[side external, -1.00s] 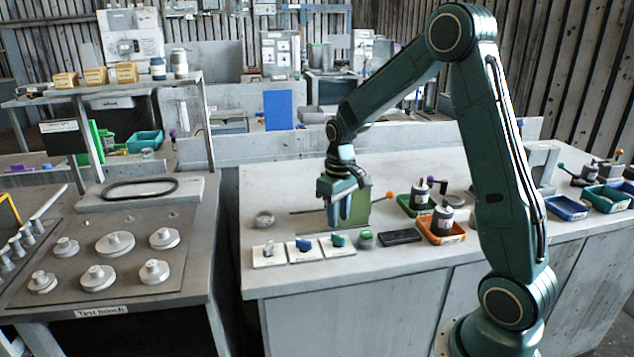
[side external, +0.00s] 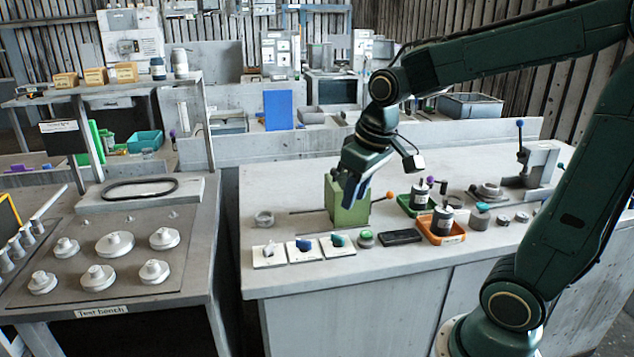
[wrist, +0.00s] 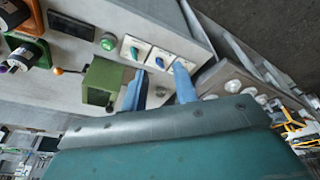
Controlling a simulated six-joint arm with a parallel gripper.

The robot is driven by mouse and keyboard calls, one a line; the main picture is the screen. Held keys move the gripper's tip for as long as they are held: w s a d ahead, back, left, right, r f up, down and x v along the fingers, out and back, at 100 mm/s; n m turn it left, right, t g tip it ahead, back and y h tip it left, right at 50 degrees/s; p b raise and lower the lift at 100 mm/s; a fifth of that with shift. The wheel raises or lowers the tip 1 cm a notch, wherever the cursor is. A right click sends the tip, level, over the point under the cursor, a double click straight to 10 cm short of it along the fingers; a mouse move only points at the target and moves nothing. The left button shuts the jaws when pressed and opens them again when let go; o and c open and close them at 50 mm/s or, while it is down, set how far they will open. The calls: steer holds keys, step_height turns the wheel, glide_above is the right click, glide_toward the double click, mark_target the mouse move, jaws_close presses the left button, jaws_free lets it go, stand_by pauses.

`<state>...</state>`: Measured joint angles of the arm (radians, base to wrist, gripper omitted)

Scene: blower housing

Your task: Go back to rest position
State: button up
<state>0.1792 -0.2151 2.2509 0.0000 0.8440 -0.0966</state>
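My gripper (side external: 352,188) hangs tilted above the middle bench, and its blue fingers overlap the green block (side external: 343,212) in the side view. In the wrist view the two blue fingers (wrist: 159,88) stand apart with nothing visible between them, so my gripper is open and empty. The green block also shows in the wrist view (wrist: 101,82), left of the fingers. I cannot tell for sure whether the gripper touches the block. My arm reaches in from the right.
Three white switch plates (side external: 303,259), a green button (side external: 364,239) and a black box (side external: 400,237) line the front edge. An orange tray (side external: 442,239) and a green tray (side external: 408,206) hold dark parts. A grey nut (side external: 264,218) lies left.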

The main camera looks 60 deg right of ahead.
steer(key=s+a+r+t, duration=0.1)
steer(key=s+a, duration=0.1)
steer(key=s, duration=0.3)
steer(key=s+a+r+n+t, duration=0.1)
steer(key=s+a, duration=0.2)
steer(key=s, duration=0.3)
steer(key=shift+a+r+t+y, duration=0.15)
steer(key=shift+r+t+y, duration=0.15)
steer(key=shift+r, duration=0.05)
steer(key=shift+s, duration=0.1)
stand_by(0.4)
